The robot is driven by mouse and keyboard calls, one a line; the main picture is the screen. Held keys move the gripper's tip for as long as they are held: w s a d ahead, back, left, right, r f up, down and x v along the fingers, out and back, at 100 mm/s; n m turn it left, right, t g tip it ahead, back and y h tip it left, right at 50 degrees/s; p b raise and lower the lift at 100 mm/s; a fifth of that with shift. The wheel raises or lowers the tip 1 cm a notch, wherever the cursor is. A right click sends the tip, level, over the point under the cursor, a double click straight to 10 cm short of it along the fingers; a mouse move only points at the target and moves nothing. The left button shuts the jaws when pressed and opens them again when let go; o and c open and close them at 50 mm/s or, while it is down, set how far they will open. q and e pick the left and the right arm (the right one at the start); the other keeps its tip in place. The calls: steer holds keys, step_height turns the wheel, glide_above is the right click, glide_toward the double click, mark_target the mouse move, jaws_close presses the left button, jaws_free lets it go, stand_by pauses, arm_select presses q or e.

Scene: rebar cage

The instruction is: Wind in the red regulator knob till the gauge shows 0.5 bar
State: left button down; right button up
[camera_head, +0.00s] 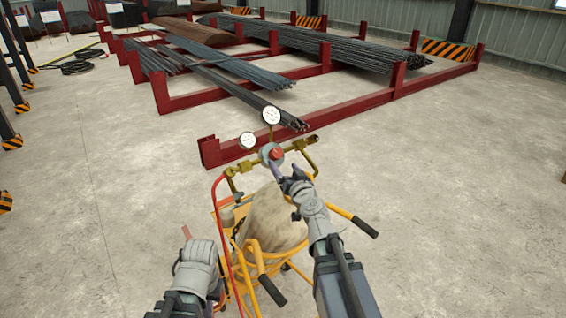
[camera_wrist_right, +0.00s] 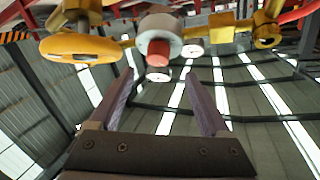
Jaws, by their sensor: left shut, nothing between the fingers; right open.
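The red regulator knob (camera_head: 276,153) faces me on a round grey regulator body (camera_head: 265,150) at the top of a yellow cylinder cart. It also shows in the right wrist view (camera_wrist_right: 158,51), ahead of the fingertips and roughly centred between them. Two white round gauges, one higher (camera_head: 271,115) and one to the left (camera_head: 247,140), stand above the regulator; their needles are too small to read. My right gripper (camera_head: 282,173) is open just in front of the knob, apart from it and empty (camera_wrist_right: 160,76). My left gripper (camera_head: 187,234) is shut and empty, low at the cart's left.
The cart carries a pale covered load (camera_head: 272,217) and has handles sticking out towards me, one at the right (camera_head: 365,227). A red hose (camera_head: 222,225) runs down its left side. Brass pipework (camera_head: 300,145) flanks the regulator. A red rack of rebar (camera_head: 300,60) stands behind.

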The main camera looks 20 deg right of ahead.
mark_target(278, 154)
steer(key=w+d+r+n+g+y+p, duration=0.2)
steer(key=d+r+n+g+y+p, duration=0.15)
steer(key=n+p, duration=0.45)
steer(key=shift+m+g+y, duration=0.35)
steer(key=shift+m+g, duration=0.05)
steer(key=shift+g, duration=0.15)
steer(key=x, duration=0.2)
steer(key=b+x, duration=0.1)
steer(key=x, duration=0.2)
steer(key=b+x, duration=0.1)
steer(key=x, duration=0.2)
steer(key=shift+s+a+f, duration=0.2)
steer(key=shift+a+f, duration=0.05)
steer(key=shift+f, duration=0.05)
jaws_close()
